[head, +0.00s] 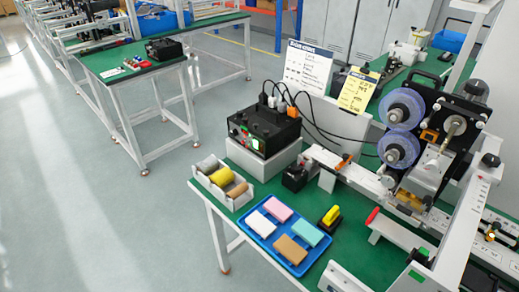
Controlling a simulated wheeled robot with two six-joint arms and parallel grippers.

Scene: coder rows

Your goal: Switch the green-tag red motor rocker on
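The black control box (265,126) stands on a white block (262,160) at the back left of the green-topped near table. Its front face has small knobs and a green patch (256,143) with a hint of red near it. The rocker is too small to make out clearly, and I cannot tell its position. Neither of my grippers shows in the head view.
A blue tray (272,258) with coloured blocks, a bin of rolls (222,182), a black-and-yellow object (330,217) and a small black box (295,177) lie near the control box. A labelling machine (433,135) fills the right. Cables run behind.

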